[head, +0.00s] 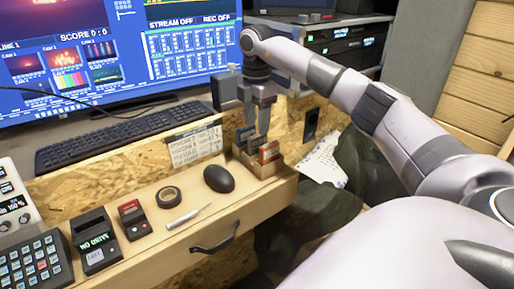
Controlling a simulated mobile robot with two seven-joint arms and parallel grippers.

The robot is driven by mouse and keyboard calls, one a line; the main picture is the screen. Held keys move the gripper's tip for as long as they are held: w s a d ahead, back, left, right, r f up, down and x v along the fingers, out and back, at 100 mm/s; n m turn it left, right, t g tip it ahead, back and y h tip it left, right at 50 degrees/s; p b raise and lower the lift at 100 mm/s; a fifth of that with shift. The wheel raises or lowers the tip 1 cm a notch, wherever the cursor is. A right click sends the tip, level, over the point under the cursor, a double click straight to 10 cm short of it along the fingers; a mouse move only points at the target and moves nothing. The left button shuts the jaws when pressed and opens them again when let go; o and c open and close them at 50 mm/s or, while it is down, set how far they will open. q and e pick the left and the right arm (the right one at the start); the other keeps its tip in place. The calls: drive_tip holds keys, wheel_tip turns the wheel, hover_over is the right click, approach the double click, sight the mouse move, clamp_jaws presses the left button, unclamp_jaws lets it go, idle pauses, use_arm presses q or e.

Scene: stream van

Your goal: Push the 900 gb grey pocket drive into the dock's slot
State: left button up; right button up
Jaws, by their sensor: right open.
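The dock (93,240) is a dark box with a "NO DRIVE" display, at the front left of the wooden desk. A small wooden holder (262,169) stands at the desk's right end with drives upright in it. One drive (269,152) there has a red-orange face, and a greyish drive (245,136) stands to its left. I cannot read any capacity label. My right gripper (258,133) points down over the holder, open, with its fingertips at the drives' tops. Its fingers partly hide the drives. My left gripper is not in view.
A black mouse (219,178), a tape roll (168,197), a pen-like tool (188,216) and a red-and-black device (134,219) lie between holder and dock. A keypad (35,267) is left of the dock. A keyboard (120,137) and large monitor (120,45) are behind.

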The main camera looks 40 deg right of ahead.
sight(257, 136)
drive_tip(key=f, duration=0.5)
drive_tip(key=shift+s+a+f, duration=0.1)
drive_tip(key=shift+s+a, duration=0.05)
drive_tip(key=shift+s, duration=0.15)
clamp_jaws()
